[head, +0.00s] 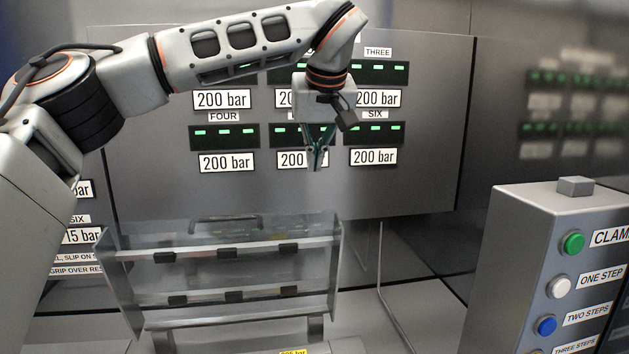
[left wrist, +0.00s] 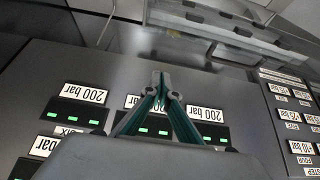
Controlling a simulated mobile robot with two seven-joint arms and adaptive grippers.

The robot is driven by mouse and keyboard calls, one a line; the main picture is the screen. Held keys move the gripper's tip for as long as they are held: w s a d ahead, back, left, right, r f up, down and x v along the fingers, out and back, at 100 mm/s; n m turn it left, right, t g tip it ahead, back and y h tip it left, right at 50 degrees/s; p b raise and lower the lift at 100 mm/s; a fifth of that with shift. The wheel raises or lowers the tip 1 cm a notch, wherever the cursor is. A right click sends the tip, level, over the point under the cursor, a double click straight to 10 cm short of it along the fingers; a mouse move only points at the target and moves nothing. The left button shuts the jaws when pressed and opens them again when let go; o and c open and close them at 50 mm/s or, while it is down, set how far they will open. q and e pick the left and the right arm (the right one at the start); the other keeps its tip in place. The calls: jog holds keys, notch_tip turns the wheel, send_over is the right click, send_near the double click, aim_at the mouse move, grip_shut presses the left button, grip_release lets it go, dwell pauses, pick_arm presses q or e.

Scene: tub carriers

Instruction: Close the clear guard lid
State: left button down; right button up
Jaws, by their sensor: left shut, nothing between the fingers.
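The clear guard lid (head: 220,270) shows at the lower left of the head view, on a grey metal rack with dark clips along two rails. A dark handle shows behind its upper part. I cannot tell its exact angle through the clear sheet. It also shows in the left wrist view, at the upper right (left wrist: 235,30). My left gripper (head: 317,166) is shut and empty, pointing down, above and to the right of the lid, apart from it. Its shut fingertips also show in the left wrist view (left wrist: 161,82). My right gripper is not in view.
A grey panel (head: 420,180) with green-lit displays and "200 bar" labels stands behind my left gripper. A button box (head: 520,235) with green, white and blue buttons stands at the right. The space between the rack and the box looks free, apart from thin hanging lines.

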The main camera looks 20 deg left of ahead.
aim_at(315, 211)
pick_arm(q)
jog(key=shift+w+f, duration=0.1)
jog(key=shift+f, duration=0.5)
jog(key=f, duration=0.5)
jog(key=w+f, duration=0.1)
jog(key=f, duration=0.1)
jog(key=shift+w+a+f, duration=0.1)
jog(key=shift+a+f, duration=0.15)
jog(key=shift+a, duration=0.1)
jog(key=shift+s+d+f, duration=0.1)
jog(key=shift+s+d, duration=0.1)
jog(key=shift+s, duration=0.2)
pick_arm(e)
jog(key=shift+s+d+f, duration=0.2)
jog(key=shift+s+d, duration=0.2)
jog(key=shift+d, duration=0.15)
pick_arm(q)
jog(key=shift+s+d, duration=0.1)
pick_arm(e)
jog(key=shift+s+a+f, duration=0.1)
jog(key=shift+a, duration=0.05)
